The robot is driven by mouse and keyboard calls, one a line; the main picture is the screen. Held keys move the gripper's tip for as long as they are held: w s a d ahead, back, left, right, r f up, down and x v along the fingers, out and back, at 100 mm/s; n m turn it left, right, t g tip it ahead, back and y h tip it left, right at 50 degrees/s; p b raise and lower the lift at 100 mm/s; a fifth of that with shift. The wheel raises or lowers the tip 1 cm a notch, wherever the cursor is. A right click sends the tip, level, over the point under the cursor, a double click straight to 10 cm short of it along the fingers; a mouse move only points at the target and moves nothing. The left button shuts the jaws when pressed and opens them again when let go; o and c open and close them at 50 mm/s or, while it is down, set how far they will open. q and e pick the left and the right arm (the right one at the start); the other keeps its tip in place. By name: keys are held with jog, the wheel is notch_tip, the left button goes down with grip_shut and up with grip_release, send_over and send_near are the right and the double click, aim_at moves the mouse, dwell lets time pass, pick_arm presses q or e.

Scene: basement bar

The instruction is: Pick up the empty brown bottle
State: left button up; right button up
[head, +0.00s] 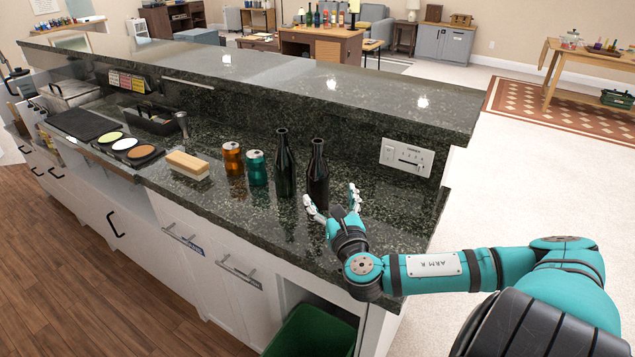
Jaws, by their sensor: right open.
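The brown bottle (318,174) stands upright on the dark granite counter (260,219), the rightmost of two bottles. A dark green bottle (286,166) stands upright just left of it. My right gripper (332,204) is open at the near side of the brown bottle, its fingers spread to either side of the bottle's lower part. I cannot tell whether the fingers touch it. The bottle's base is partly hidden by the gripper. My left gripper is not in view.
An orange can (233,158), a teal can (257,168) and a wooden-backed brush (187,165) stand to the left. A raised granite ledge (300,80) with a switch plate (406,158) below runs behind. A green bin (312,333) sits under the counter.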

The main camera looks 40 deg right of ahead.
aim_at(321, 185)
jog(key=x, duration=0.3)
jog(key=shift+w, duration=0.15)
jog(key=shift+w+d, duration=0.25)
jog(key=shift+w, duration=0.15)
jog(key=shift+w+d, duration=0.1)
jog(key=shift+w, duration=0.2)
jog(key=x, duration=0.2)
jog(key=p+x, duration=0.1)
jog(key=shift+w+f, duration=0.2)
jog(key=shift+w, duration=0.3)
jog(key=shift+w+d, duration=0.15)
jog(key=shift+w, duration=0.15)
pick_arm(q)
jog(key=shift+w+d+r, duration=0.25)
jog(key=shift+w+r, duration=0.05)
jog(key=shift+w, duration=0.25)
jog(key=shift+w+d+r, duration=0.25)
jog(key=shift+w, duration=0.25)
pick_arm(e)
jog(key=shift+c, duration=1.2)
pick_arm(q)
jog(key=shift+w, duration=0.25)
pick_arm(e)
jog(key=c, duration=1.2)
